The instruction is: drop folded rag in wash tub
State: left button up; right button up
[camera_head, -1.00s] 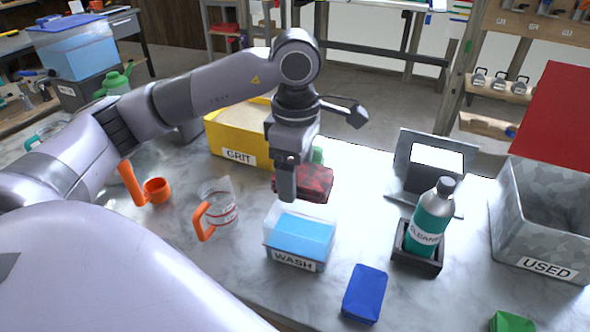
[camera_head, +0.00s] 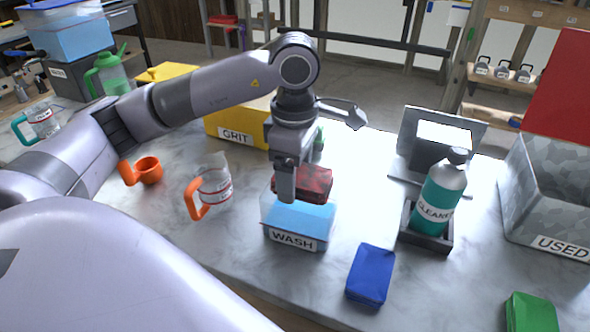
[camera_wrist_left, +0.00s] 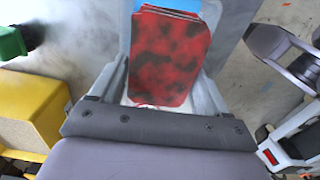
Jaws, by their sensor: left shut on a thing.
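My left gripper (camera_head: 288,186) is shut on the folded rag (camera_head: 314,182), which is red with dark stains. It holds the rag above the rear part of the wash tub. In the left wrist view the rag (camera_wrist_left: 168,56) sits between the two fingers (camera_wrist_left: 160,88). The wash tub (camera_head: 292,241) is a clear box with blue liquid and a WASH label, standing on the grey marbled counter. In the wrist view a strip of its blue liquid shows beyond the rag. My right gripper is not in view.
A yellow GRIT box (camera_head: 234,127) stands behind the tub. A clear jug (camera_head: 214,186) and an orange cup (camera_head: 148,171) stand left. A blue folded cloth (camera_head: 371,275), a cleaner bottle (camera_head: 439,198) in a black holder and a grey USED bin (camera_head: 545,205) stand right.

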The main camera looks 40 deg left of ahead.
pick_arm(q)
jog(key=o, duration=1)
jog(key=shift+r, duration=0.15)
notch_tip(320, 180, up, 7)
jog(key=shift+p, duration=0.3)
jog(key=shift+s, duration=0.1)
